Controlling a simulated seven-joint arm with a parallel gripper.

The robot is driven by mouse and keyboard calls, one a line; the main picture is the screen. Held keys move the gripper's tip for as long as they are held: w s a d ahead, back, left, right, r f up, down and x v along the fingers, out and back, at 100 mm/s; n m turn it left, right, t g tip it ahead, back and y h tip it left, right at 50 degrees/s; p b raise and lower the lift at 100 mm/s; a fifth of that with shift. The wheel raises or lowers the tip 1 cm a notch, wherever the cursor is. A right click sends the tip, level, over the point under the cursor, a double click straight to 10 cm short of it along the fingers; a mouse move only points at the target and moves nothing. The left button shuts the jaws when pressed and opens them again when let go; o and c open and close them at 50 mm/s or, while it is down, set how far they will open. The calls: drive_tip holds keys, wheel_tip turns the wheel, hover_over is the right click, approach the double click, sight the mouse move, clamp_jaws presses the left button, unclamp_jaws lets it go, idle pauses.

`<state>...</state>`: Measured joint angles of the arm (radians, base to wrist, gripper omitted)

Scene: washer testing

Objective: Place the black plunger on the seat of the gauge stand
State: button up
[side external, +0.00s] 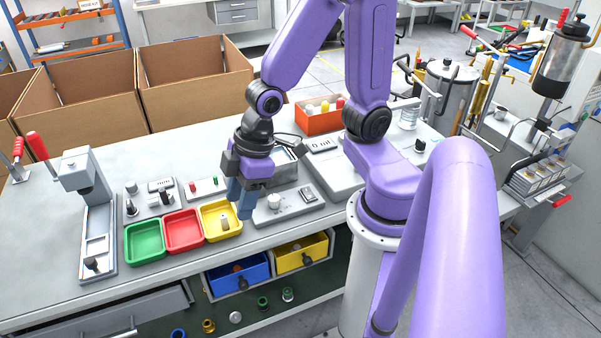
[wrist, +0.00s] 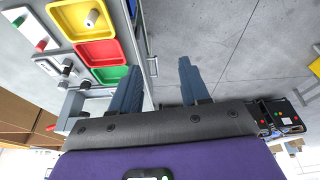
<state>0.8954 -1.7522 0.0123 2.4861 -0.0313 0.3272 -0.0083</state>
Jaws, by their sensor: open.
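Several small dark-topped parts are in view, and I cannot tell for sure which is the black plunger. Two dark parts (side external: 131,208) stand on a grey block at left, and they also show in the wrist view (wrist: 67,70). A grey stand with an overhanging head (side external: 80,172), likely the gauge stand, is at the bench's left end. A dark knob-like part (side external: 91,264) is on its base. My gripper (side external: 240,207) is open and empty, pointing down just right of the yellow tray. In the wrist view its two blue fingers (wrist: 158,78) are apart over the bench's front edge and floor.
Green (side external: 145,243), red (side external: 183,231) and yellow (side external: 235,232) trays line the bench front; the yellow one holds a small pale part (side external: 224,223). A low grey block (side external: 292,207) with a pale cylinder is right of my gripper. Cardboard boxes (side external: 195,85) stand behind the bench.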

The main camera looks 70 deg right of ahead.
drive_tip(key=s+d+r+n+g+h, duration=0.1)
drive_tip(key=s+d+r, duration=0.1)
drive_tip(key=s, duration=0.3)
drive_tip(key=s+d+r+n+g+h, duration=0.1)
drive_tip(key=s+d+r, duration=0.1)
drive_tip(key=s, duration=0.3)
drive_tip(key=shift+d+r, duration=0.4)
drive_tip(key=shift+r, duration=0.05)
idle(1.1)
